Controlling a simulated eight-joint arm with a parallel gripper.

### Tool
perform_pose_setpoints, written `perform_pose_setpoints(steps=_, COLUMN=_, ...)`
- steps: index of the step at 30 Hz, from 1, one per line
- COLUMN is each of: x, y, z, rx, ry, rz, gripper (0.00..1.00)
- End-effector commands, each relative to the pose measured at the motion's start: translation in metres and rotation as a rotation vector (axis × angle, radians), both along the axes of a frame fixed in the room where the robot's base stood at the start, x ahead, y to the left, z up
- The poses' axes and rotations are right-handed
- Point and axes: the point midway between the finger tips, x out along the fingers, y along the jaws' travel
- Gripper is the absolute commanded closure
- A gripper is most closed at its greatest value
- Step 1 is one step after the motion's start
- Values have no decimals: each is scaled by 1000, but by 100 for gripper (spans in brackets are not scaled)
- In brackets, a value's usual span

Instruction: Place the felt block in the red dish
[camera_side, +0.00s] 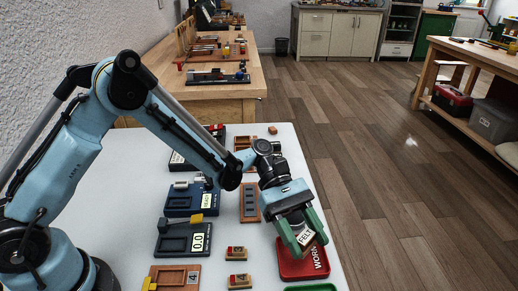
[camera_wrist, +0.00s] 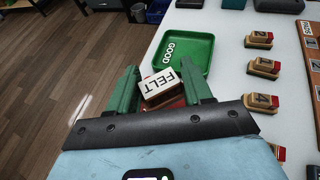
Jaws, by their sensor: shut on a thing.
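The felt block (camera_side: 306,237) has a white top marked FELT. My gripper (camera_side: 311,246) is shut on it, with a green finger on either side. In the wrist view the block (camera_wrist: 162,88) sits slightly turned between the fingers (camera_wrist: 160,76). The red dish (camera_side: 290,268), marked WORK, is on the white table below and around the gripper in the side view. The block looks to be above the dish; the height gap is hard to tell. In the wrist view only a bit of red (camera_wrist: 178,103) shows under the block, the rest being hidden by my gripper.
A green dish (camera_wrist: 208,62) marked GOOD stands beside the red dish; its edge (camera_side: 312,288) shows in the side view. Small numbered blocks (camera_side: 238,281) stand nearby. A scale (camera_side: 182,240) and a dark blue device (camera_side: 190,200) are farther left on the white table.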

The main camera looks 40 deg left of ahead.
Motion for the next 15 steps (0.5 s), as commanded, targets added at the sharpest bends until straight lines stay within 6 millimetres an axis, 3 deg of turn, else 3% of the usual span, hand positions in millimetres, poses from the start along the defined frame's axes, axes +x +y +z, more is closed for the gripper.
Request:
perform_pose_setpoints(steps=5, x=6, y=3, z=-7, rx=0, ry=0, rz=-1, gripper=79)
perform_pose_setpoints(steps=15, x=6, y=3, z=-43, rx=0, ry=0, rz=0, gripper=79)
